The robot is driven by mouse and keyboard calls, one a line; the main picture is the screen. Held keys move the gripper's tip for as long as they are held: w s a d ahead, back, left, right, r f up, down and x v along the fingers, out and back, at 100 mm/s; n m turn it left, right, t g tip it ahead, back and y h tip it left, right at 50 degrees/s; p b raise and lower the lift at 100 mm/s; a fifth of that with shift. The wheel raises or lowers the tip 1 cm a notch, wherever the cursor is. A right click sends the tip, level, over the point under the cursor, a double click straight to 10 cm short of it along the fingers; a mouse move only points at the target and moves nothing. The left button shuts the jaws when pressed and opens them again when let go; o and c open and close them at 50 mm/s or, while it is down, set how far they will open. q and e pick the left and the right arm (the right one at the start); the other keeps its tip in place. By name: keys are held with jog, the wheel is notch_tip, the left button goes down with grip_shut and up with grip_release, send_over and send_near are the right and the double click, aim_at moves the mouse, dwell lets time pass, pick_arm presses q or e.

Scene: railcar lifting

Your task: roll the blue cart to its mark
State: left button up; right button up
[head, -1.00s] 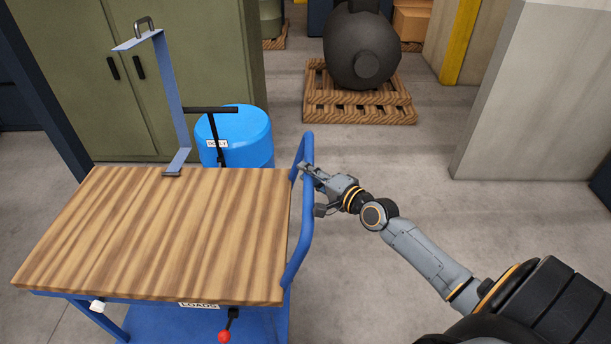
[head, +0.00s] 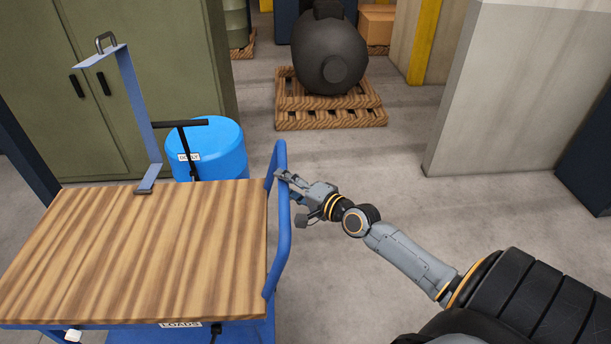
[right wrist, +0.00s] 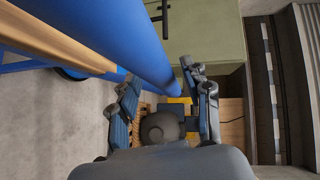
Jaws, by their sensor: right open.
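The blue cart (head: 279,250) stands at the lower left of the head view, with a wooden top and a blue tube handle (head: 284,215) at its right end. Its lower part is cut off by the frame. My right gripper (head: 284,178) is at the upper part of this handle. In the right wrist view, the blue tube (right wrist: 135,40) runs down from the upper left to between the two parted fingers (right wrist: 163,100). The gripper is open; whether a finger touches the tube I cannot tell. My left gripper is out of view. No floor mark is visible.
A blue drum (head: 215,145) and a black T-handle (head: 185,125) are behind the cart. A bent blue bracket (head: 140,105) rises from its back edge. A green cabinet (head: 150,60) is behind left, a loaded pallet (head: 330,115) ahead, a grey pillar (head: 500,100) right. Open floor lies between.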

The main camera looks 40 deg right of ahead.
jog(key=v, duration=1)
jog(key=shift+s, duration=0.3)
jog(key=shift+d, duration=0.1)
jog(key=s+d+f+n+g+h, duration=0.1)
jog(key=s+d+f+g, duration=0.15)
jog(key=f, duration=0.55)
jog(key=s+d+f+n+g+h, duration=0.1)
jog(key=d+f+h, duration=0.15)
jog(key=f, duration=0.65)
jog(key=s+f+n+g, duration=0.2)
jog(key=s+f, duration=0.2)
jog(key=f, duration=0.4)
jog(key=s+f+n+g, duration=0.1)
jog(key=s+f+n, duration=0.1)
jog(key=s+f, duration=0.5)
jog(key=s+a+f+n+g, duration=0.8)
jog(key=s+a+f+n, duration=0.3)
jog(key=s+a+f, duration=0.8)
jog(key=s+f, duration=0.3)
jog(key=s, duration=0.1)
jog(key=shift+s+a+f+g+y, duration=0.25)
jog(key=shift+s+f+g+y, duration=0.1)
jog(key=shift+f, duration=0.05)
